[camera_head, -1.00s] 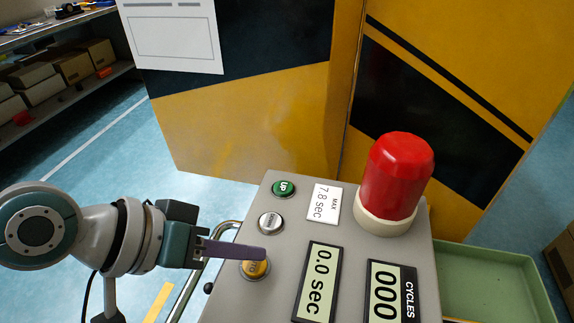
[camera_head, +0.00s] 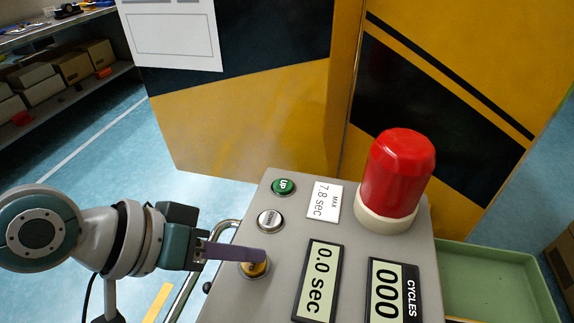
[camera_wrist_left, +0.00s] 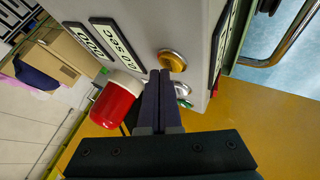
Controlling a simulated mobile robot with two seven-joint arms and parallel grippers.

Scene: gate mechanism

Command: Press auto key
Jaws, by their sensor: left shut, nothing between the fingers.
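The auto key is a yellow round button (camera_head: 255,268) at the lower left of the grey control panel (camera_head: 285,238). In the head view its upper part is hidden behind my left fingers. My left gripper (camera_head: 264,256) is shut and empty, with its tips over the button; I cannot tell whether they touch it. In the left wrist view the yellow button (camera_wrist_left: 173,60) sits just past the shut fingertips (camera_wrist_left: 160,72). A silver DOWN button (camera_head: 270,221) and a green UP button (camera_head: 283,187) lie farther up the panel. My right gripper is not in view.
A red beacon (camera_head: 399,170) stands on the panel's right side. The time display (camera_head: 319,281) reads 0.0 sec and the cycles counter (camera_head: 393,292) reads 000. A metal rail (camera_head: 200,275) runs along the left. A green tray (camera_head: 490,285) is at right.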

